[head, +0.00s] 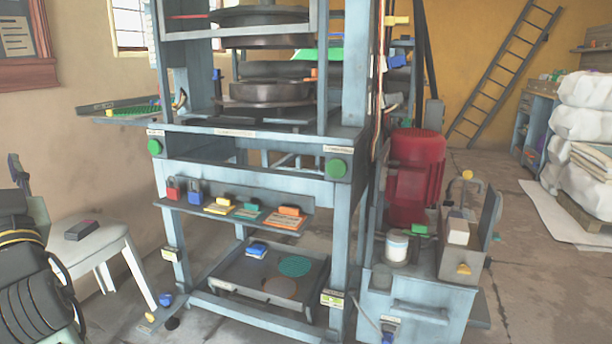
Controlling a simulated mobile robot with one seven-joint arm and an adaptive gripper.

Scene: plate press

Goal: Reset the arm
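The plate press is a light blue steel frame (345,220) standing in the middle of the head view. Dark round platens (268,92) sit in its upper part. Two green round buttons are on its front beam, one at the left (154,147) and one at the right (336,168). I cannot make out my gripper in this view, so its state and anything in it are hidden from me.
A red motor (414,170) stands right of the press on a blue cabinet (405,290). A white stool (95,246) and a black ridged object (35,298) are at the left. A ladder (505,70) leans on the back wall. Floor is open at the back right.

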